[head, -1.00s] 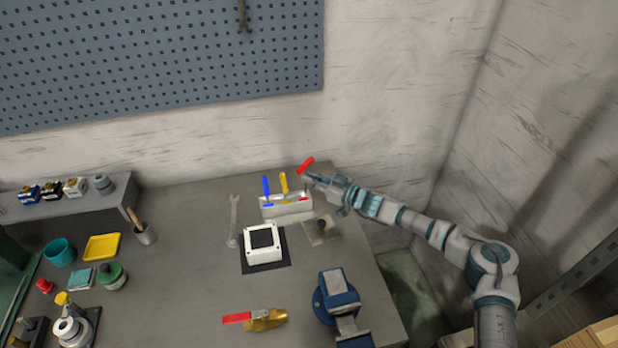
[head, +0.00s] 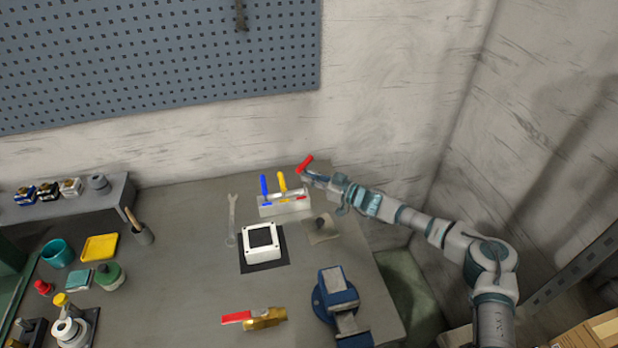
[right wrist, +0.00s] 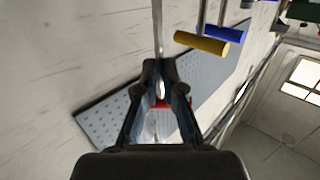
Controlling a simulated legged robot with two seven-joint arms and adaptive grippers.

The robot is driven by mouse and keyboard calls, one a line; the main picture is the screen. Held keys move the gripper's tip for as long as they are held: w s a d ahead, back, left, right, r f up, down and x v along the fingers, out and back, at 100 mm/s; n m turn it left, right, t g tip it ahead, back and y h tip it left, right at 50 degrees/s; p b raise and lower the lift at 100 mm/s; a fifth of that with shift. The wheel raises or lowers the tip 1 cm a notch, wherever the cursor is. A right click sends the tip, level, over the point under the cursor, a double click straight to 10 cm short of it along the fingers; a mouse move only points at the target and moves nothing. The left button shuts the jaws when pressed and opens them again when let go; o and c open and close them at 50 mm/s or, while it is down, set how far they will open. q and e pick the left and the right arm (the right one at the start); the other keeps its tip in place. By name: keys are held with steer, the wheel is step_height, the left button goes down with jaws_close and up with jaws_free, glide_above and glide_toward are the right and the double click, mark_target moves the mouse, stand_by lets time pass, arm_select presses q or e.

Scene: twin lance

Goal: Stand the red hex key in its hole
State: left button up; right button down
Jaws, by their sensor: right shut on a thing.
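The red hex key (head: 305,164) is held in my right gripper (head: 310,178), with its red handle tilted up above the back right end of the white holder block (head: 284,210). In the right wrist view the right gripper (right wrist: 160,85) is shut. A thin shaft runs up the picture from its fingertips, and a bit of red (right wrist: 184,103) shows behind the fingers. The block carries a blue-handled key (head: 264,185) and a yellow-handled key (head: 282,181), both upright. A red mark (head: 301,198) is at the block's right end. The hole itself is too small to make out. My left gripper is out of view.
A wrench (head: 232,218) lies left of the block, and a white square box (head: 262,247) sits in front of it. A blue vise (head: 336,290) and a red-handled brass valve (head: 262,319) are nearer. The wall and pegboard (head: 160,60) rise behind.

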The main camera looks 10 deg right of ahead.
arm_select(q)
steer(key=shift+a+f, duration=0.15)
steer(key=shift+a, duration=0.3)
arm_select(e)
steer(key=shift+a+r, duration=0.1)
steer(key=shift+a, duration=0.45)
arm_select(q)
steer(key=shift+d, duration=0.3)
arm_select(e)
steer(key=shift+d, duration=0.25)
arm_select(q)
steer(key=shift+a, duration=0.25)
arm_select(e)
steer(key=shift+a, duration=0.4)
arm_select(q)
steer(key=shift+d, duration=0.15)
arm_select(e)
steer(key=shift+d, duration=0.2)
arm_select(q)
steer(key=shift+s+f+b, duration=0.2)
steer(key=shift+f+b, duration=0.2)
arm_select(e)
steer(key=shift+a+f, duration=0.15)
steer(key=shift+f, duration=0.6)
steer(key=shift+s+f, duration=0.1)
steer(key=shift+f, duration=0.1)
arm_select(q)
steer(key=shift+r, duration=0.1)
arm_select(e)
steer(key=shift+r, duration=0.2)
